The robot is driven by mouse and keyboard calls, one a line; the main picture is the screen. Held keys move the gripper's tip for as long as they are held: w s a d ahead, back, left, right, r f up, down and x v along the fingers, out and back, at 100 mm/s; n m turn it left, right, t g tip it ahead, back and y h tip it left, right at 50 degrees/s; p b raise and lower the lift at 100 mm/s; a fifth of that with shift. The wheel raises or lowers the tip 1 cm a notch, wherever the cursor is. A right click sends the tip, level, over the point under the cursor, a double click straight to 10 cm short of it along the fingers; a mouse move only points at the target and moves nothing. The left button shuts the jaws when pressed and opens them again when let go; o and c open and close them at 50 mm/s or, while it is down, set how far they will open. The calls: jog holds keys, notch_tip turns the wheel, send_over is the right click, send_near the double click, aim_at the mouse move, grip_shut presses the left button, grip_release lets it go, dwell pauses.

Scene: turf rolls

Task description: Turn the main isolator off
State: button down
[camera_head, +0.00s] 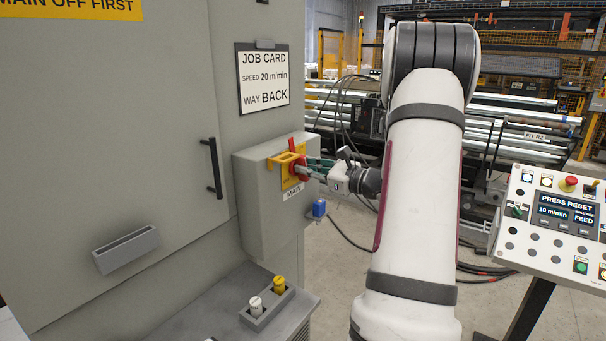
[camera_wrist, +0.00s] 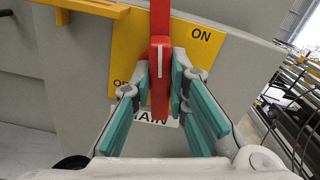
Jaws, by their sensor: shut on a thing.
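The main isolator is a grey box (camera_head: 262,195) on the cabinet's right side, with a yellow plate (camera_wrist: 205,50), a red handle (camera_head: 296,161) and a MAIN label (camera_head: 293,191). In the wrist view the red handle (camera_wrist: 160,75) stands upright with a white line on its front. ON shows at the plate's upper right; the lettering at the lower left is partly hidden by a finger. My gripper (camera_wrist: 162,85) has its teal-padded fingers shut on the red handle, one on each side. In the head view my gripper (camera_head: 312,167) reaches the handle from the right.
A yellow bracket (camera_wrist: 85,8) juts out at the plate's upper left. A ledge below holds a small grey rack (camera_head: 268,308) with a white and a yellow peg. A blue padlock-like item (camera_head: 319,208) hangs beside the box. A control console (camera_head: 553,220) stands at the right.

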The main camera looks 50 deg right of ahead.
jog(key=n+b, duration=0.1)
jog(key=b, duration=0.1)
jog(key=n+b, duration=0.3)
jog(key=b, duration=0.1)
jog(key=shift+w+a+f+n, duration=0.1)
jog(key=shift+a+f+n, duration=0.1)
jog(key=shift+f+n, duration=0.1)
jog(key=n+b, duration=0.3)
jog(key=b, duration=0.2)
jog(key=shift+f+n+b, duration=0.1)
jog(key=shift+n+b, duration=0.2)
jog(key=n+b, duration=0.6)
jog(key=b, duration=0.5)
jog(key=shift+a+f+n, duration=0.1)
jog(key=shift+a+n, duration=0.05)
jog(key=shift+n, duration=0.25)
jog(key=c, duration=1.6)
grip_release()
jog(key=shift+o, duration=0.2)
jog(key=shift+s, duration=0.2)
